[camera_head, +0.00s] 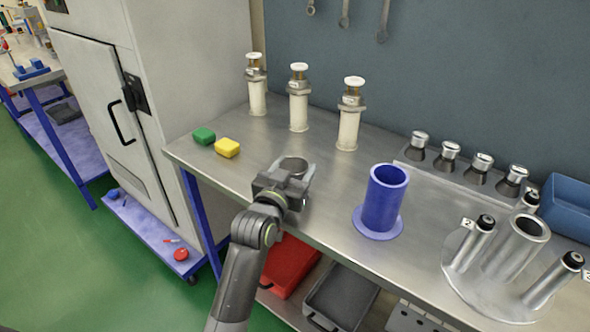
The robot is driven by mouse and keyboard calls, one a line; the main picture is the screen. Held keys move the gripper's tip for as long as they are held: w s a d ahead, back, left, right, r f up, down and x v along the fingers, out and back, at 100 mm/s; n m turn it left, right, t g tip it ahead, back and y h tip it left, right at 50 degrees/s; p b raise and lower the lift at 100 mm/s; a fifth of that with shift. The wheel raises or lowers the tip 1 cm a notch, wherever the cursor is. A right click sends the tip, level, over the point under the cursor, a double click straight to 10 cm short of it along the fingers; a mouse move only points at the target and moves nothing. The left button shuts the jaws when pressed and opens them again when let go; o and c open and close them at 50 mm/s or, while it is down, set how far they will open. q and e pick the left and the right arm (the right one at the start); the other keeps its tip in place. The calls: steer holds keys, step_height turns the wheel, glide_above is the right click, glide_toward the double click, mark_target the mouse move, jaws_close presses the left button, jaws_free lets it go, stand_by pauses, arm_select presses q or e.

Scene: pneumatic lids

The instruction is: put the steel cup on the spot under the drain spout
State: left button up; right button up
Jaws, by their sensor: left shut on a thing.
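The steel cup (293,164) shows as a round grey rim between the fingertips of my left gripper (290,173). My left gripper is shut on it, over the front part of the steel bench. The gripper hides the cup's lower part, so I cannot tell whether it touches the bench. I cannot make out a drain spout or a marked spot under one. My right gripper is not in view.
Several white capped cylinders (298,108) stand behind. A blue flanged tube (384,200) stands to the right, before a steel cylinder assembly (515,248) and a blue bin (567,208).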

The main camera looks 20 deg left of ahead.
arm_select(q)
steer(key=shift+f, duration=0.15)
steer(key=o, duration=1)
